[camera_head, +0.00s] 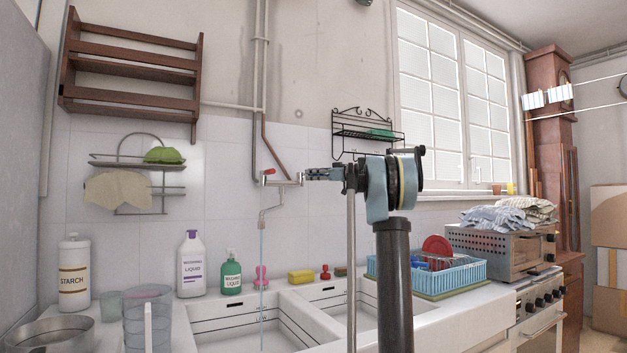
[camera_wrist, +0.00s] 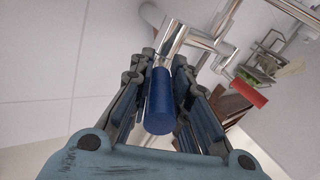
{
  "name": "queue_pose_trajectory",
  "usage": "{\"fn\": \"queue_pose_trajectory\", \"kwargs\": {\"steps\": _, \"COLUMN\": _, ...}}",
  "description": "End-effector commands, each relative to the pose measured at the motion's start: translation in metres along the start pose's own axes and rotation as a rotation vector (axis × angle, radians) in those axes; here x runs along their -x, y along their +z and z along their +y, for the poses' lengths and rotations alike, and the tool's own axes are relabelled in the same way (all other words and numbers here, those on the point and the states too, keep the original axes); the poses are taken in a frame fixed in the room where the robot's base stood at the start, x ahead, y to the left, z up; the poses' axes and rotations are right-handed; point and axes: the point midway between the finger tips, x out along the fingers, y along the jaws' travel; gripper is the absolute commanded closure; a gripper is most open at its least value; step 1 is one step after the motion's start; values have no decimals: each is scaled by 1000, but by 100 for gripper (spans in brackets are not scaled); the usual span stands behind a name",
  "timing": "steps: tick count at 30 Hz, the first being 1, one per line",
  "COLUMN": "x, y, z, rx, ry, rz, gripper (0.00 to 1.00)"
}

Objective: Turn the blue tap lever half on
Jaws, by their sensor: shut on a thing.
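The wall tap (camera_head: 272,207) is above the sink in the head view, with a spout turned down and a thin bluish stream of water (camera_head: 262,262) falling from it. My gripper (camera_head: 312,173) is at the right end of the tap's body, and its fingers hide the blue lever there. In the wrist view the blue lever (camera_wrist: 159,103) lies between the fingers of my gripper (camera_wrist: 161,78), which is shut on it. A metal stem joins the blue lever to the tap. The red lever (camera_head: 268,172) is at the tap's left end; it also shows in the wrist view (camera_wrist: 250,90).
The white double sink (camera_head: 215,326) is below the tap. A white bottle (camera_head: 191,264), a green bottle (camera_head: 231,272) and a yellow sponge (camera_head: 301,276) stand along its back edge. A blue dish rack (camera_head: 455,276) stands to the right. A black wire shelf (camera_head: 362,132) hangs behind my arm.

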Motion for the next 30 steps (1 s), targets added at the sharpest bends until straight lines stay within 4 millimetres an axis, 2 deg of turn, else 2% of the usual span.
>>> {"fn": "queue_pose_trajectory", "kwargs": {"steps": 6, "x": 1, "y": 1, "z": 1, "rx": 1, "ry": 3, "rz": -3, "gripper": 100}}
{"fn": "queue_pose_trajectory", "kwargs": {"steps": 7, "x": 1, "y": 1, "z": 1, "rx": 1, "ry": 4, "rz": -3, "gripper": 79}}
{"fn": "queue_pose_trajectory", "kwargs": {"steps": 9, "x": 1, "y": 1, "z": 1, "rx": 1, "ry": 3, "rz": -3, "gripper": 63}}
{"fn": "queue_pose_trajectory", "kwargs": {"steps": 10, "x": 0, "y": 1, "z": 0, "rx": 1, "ry": 2, "rz": -2, "gripper": 61}}
{"fn": "queue_pose_trajectory", "kwargs": {"steps": 22, "x": 4, "y": 0, "z": 0, "rx": 0, "ry": 2, "rz": -1, "gripper": 61}}
{"fn": "queue_pose_trajectory", "kwargs": {"steps": 26, "x": 19, "y": 0, "z": 0, "rx": 0, "ry": 2, "rz": -1, "gripper": 61}}
{"fn": "queue_pose_trajectory", "kwargs": {"steps": 30, "x": 45, "y": 1, "z": 1, "rx": 0, "ry": 3, "rz": -1, "gripper": 61}}
